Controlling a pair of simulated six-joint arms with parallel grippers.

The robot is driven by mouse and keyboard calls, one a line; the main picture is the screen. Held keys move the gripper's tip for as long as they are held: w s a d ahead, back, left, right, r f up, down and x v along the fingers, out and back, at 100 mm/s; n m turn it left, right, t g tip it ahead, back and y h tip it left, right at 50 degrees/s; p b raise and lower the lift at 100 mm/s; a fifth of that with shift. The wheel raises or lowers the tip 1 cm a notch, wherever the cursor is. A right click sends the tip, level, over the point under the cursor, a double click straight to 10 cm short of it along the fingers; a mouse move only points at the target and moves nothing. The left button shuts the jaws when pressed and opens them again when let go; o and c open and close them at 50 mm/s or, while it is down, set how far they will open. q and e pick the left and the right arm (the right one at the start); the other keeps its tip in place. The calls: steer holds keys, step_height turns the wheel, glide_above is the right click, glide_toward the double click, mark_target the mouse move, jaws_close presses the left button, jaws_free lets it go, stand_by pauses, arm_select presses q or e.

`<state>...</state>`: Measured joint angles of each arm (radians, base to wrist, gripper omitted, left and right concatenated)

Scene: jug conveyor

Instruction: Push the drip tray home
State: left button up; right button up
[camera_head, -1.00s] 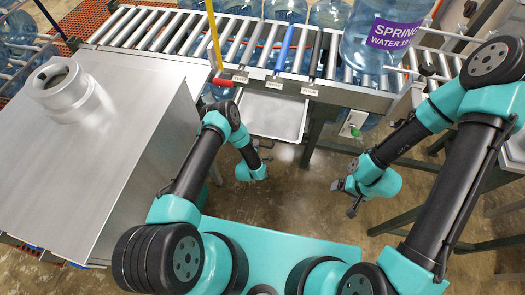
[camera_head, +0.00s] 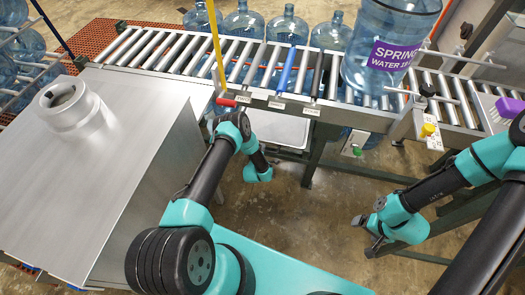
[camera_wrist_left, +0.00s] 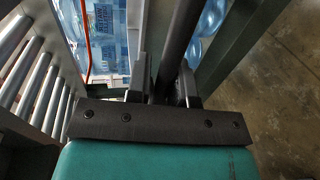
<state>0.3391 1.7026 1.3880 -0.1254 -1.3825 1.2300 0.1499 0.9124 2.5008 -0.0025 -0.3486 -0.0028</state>
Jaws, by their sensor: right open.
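The drip tray (camera_head: 282,130) is a shallow pale metal tray under the front rail of the conveyor; its near part sticks out towards me and its far part is hidden under the rail. My right gripper (camera_head: 366,234) is open and empty over the floor, right of the tray.
Red, blue and black handles (camera_head: 283,75) lie along the roller conveyor (camera_head: 190,58) above the tray. A large water jug (camera_head: 385,50) stands on it at the right. A metal cabinet (camera_head: 110,150) fills the left. Table legs (camera_head: 313,160) stand right of the tray.

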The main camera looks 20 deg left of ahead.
arm_select(q)
steer(key=o, duration=0.3)
steer(key=shift+s, duration=0.1)
steer(key=shift+s, duration=0.15)
steer(key=v, duration=1.7)
step_height(320, 180, up, 9)
steer(key=d+m+g+h, duration=0.35)
steer(key=m+g, duration=0.35)
steer(key=m, duration=0.3)
steer(key=s+d+r+m+g+h, duration=0.1)
steer(key=s+r+m+g+h, duration=0.1)
steer(key=s+r+m+g, duration=0.5)
steer(key=s+r+m, duration=0.1)
steer(key=s+r, duration=0.4)
steer(key=s, duration=0.2)
steer(key=shift+d+g+h, duration=0.3)
steer(key=shift+d+h, duration=0.05)
steer(key=shift+s, duration=0.1)
